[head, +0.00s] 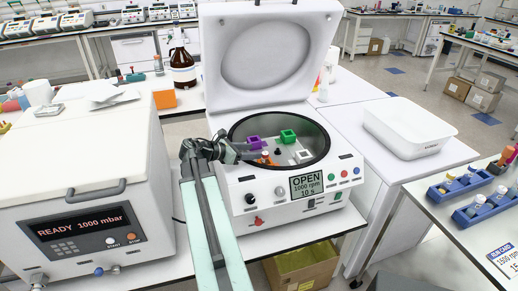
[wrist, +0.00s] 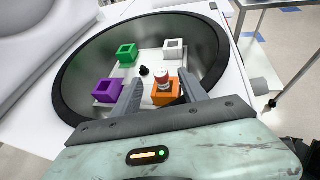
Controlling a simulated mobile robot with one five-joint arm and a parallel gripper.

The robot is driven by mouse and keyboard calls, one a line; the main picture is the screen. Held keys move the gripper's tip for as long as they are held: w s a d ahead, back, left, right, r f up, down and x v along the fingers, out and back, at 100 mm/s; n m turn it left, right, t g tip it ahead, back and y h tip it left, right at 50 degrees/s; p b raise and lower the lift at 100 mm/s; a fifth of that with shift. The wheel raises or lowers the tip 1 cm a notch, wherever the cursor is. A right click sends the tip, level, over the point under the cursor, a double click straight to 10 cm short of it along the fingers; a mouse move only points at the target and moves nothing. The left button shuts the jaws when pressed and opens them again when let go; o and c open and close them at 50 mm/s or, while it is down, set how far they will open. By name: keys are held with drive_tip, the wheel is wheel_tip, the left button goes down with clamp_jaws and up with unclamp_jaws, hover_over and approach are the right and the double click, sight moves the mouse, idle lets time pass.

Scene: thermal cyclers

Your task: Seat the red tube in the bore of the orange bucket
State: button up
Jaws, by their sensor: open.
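The orange bucket (wrist: 168,97) sits in the open centrifuge's rotor chamber, at the near side in the wrist view. The red tube (wrist: 163,78), with a red and whitish top, stands upright at the orange bucket, seemingly in its bore; how deep it sits I cannot tell. My gripper (wrist: 160,78) is open, with one finger on each side of the tube and a gap to each. In the head view my gripper (head: 246,155) reaches over the chamber's left rim, beside the orange bucket (head: 266,161).
The rotor also carries a green bucket (wrist: 127,54), a purple bucket (wrist: 108,91) and a white bucket (wrist: 174,48) around a black hub (wrist: 144,71). The chamber's dark rim (head: 325,136) surrounds them. The raised lid (head: 268,55) stands behind.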

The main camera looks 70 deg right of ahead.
drive_tip(key=shift+v, duration=1.15)
